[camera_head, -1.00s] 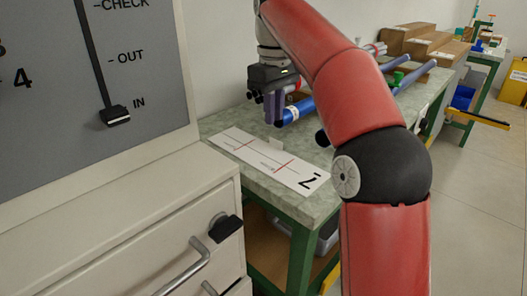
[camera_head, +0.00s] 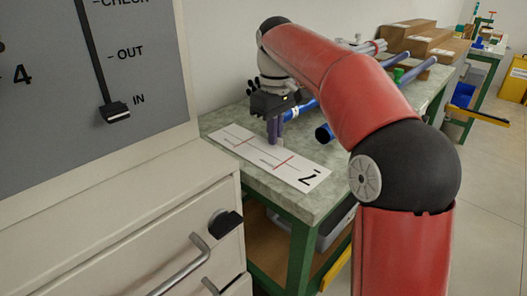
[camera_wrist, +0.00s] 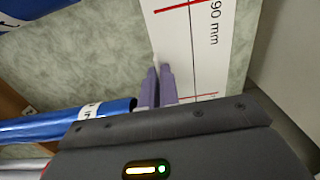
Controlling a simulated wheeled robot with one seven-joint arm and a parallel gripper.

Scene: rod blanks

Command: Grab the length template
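The length template (camera_head: 240,141) is a flat white plate with red cross lines and a large black mark at its near end. It lies on the green-grey bench top. In the wrist view the template (camera_wrist: 222,62) shows "90 mm" beside a line. My gripper (camera_head: 275,142) points down at the template's back long edge. In the wrist view its two purple fingers (camera_wrist: 158,70) stand close together with a narrow gap. A small pale piece (camera_wrist: 155,59) shows at the fingertips, by the template's edge. Whether the fingers press on it is not clear.
A blue rod with a white label (camera_wrist: 60,124) lies close beside the fingers. More blue rods (camera_head: 415,71) and brown blocks (camera_head: 408,35) are farther back on the bench. A cream cabinet (camera_head: 130,215) stands at front left. The wall closes the bench's back side.

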